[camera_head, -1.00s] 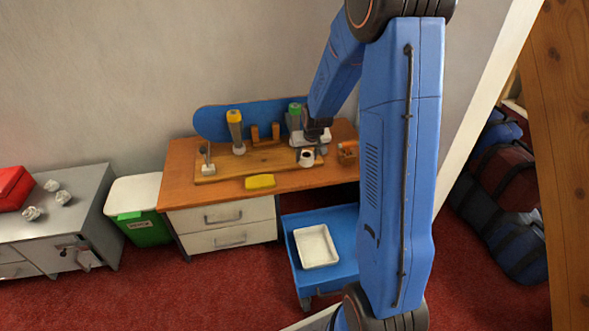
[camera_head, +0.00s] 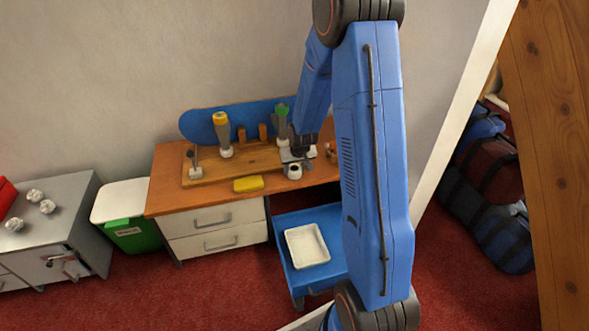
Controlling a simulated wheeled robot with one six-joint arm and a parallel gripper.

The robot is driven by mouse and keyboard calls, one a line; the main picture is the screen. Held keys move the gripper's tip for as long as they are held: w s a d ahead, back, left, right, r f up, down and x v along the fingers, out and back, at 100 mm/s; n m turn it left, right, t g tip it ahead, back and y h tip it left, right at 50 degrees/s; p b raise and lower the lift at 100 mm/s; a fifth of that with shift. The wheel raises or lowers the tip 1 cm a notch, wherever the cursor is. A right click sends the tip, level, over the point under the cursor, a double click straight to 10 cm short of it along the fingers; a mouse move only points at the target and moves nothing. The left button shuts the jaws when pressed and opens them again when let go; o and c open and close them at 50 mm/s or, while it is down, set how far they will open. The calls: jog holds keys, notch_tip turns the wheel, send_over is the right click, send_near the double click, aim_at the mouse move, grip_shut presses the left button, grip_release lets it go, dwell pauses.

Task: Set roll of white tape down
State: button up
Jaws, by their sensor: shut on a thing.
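The roll of white tape (camera_head: 294,171) is a small white ring with a dark centre. It shows at the front right of the wooden bench (camera_head: 165,196), near the right end of the binding board. My gripper (camera_head: 291,163) is shut on the roll from above and behind. The fingertips are small and partly hidden by the roll. I cannot tell whether the roll touches the bench top or hangs just above it.
A wooden board (camera_head: 203,172) on the bench bears clamps and upright holders. A yellow sponge-like block (camera_head: 248,184) lies at the bench's front edge. A blue cart (camera_head: 282,222) with a white tray (camera_head: 307,246) stands below. A green bin (camera_head: 133,236) stands left.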

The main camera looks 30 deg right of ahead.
jog(key=o, duration=1.1)
jog(key=shift+f, duration=0.1)
jog(key=shift+c, duration=0.2)
jog(key=s+a+f+v, duration=0.1)
jog(key=a+v, duration=0.1)
jog(key=v, duration=0.9)
jog(key=s+a+v, duration=0.1)
jog(key=s+v, duration=0.1)
jog(key=v, duration=0.9)
jog(key=s+a+r, duration=0.2)
jog(key=s+r, duration=0.1)
jog(key=s, duration=0.6)
jog(key=s+a+r+n, duration=0.1)
jog(key=s+a+r, duration=0.2)
jog(key=s, duration=0.6)
jog(key=s+a+r+n, duration=0.1)
jog(key=s+a+r, duration=0.1)
jog(key=s+r, duration=0.3)
jog(key=s, duration=0.4)
jog(key=shift+s+a+y, duration=0.35)
jog(key=shift+y, duration=0.05)
